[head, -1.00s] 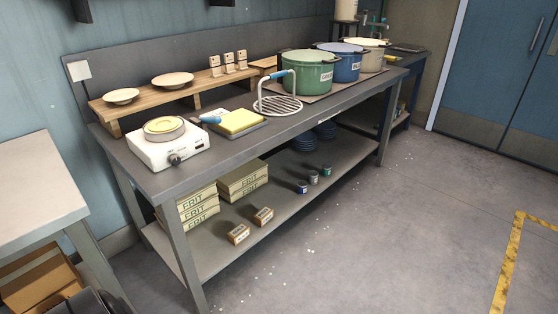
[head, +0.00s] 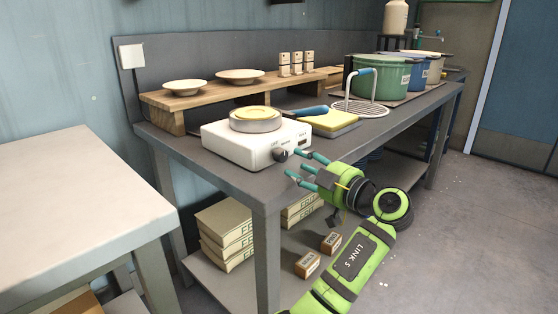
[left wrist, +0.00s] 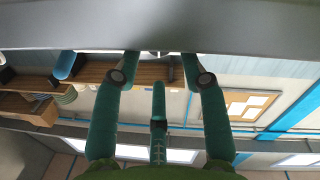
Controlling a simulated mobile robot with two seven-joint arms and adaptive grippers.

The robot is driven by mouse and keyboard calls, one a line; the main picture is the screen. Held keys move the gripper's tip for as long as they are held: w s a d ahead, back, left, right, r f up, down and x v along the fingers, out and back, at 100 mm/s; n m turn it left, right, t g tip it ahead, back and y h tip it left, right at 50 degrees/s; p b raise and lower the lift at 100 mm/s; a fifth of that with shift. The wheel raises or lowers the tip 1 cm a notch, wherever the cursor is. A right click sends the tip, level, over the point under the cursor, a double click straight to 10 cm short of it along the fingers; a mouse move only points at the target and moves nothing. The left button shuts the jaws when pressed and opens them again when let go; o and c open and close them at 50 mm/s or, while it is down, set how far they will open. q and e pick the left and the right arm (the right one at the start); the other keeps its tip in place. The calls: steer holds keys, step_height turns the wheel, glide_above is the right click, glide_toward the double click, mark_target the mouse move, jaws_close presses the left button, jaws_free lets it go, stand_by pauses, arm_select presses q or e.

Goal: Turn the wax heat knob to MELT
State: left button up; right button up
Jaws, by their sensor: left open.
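The wax heat knob (head: 281,154) is dark and sits on the front right face of the white wax heater (head: 228,152), near the bench's front edge. Its markings are too small to read. A round pan with yellow wax (head: 254,118) sits on the heater. My left gripper (head: 294,163) is open and empty just right of and below the knob, its teal fingers pointing toward the knob. I cannot tell whether a fingertip touches it. In the left wrist view the open fingers (left wrist: 160,65) reach up to a grey bench edge; the knob is not visible there. My right gripper is out of view.
The grey bench (head: 222,172) also holds a yellow block (head: 333,122) with a blue-handled tool (head: 305,111), a wire rack (head: 360,108) and several pots. A wooden shelf (head: 200,98) stands behind. A pale table (head: 70,200) is at left. Boxes (head: 224,230) sit below.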

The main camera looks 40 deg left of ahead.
mark_target(284, 157)
arm_select(q)
steer(key=shift+w+a+r, duration=0.1)
steer(key=shift+w+a, duration=0.15)
steer(key=shift+a, duration=1.15)
steer(key=shift+w+a, duration=0.2)
steer(key=shift+a, duration=1.2)
steer(key=shift+c, duration=0.4)
